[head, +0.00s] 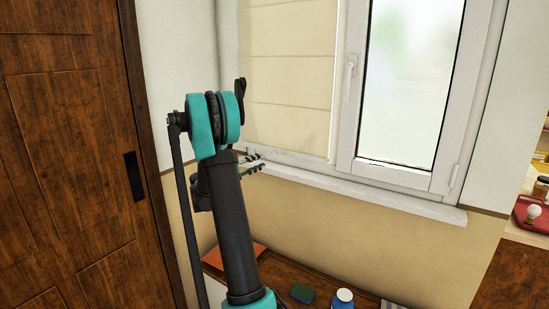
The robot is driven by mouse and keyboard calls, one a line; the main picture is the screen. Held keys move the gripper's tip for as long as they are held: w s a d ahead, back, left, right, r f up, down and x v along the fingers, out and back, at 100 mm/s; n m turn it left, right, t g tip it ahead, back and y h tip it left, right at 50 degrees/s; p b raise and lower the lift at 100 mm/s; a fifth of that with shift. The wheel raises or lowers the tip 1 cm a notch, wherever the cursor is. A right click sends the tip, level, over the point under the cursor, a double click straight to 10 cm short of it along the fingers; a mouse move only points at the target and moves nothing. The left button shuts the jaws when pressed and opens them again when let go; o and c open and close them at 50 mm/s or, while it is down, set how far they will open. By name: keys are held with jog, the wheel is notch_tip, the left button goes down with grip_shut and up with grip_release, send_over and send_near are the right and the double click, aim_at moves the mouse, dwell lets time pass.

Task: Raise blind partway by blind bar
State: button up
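The beige blind (288,75) hangs lowered over the left window pane, with horizontal folds across it. Its bottom edge, where the blind bar (292,155) appears to be, sits low, close above the white window sill. My gripper (258,163) is at the lower left corner of the blind, just above the sill's left end. My own arm hides most of the gripper; only small finger parts show to the right of the arm. I cannot tell whether the fingers touch the bar or how far apart they are.
The right window pane (405,80) is frosted and has a white handle (349,78). The white sill (365,194) juts out below. A wooden door (65,150) stands left.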

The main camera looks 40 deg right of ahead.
jog(key=d, duration=0.5)
jog(key=d+r, duration=0.1)
jog(key=d, duration=0.2)
jog(key=shift+d, duration=0.15)
jog(key=shift+c, duration=0.5)
grip_shut()
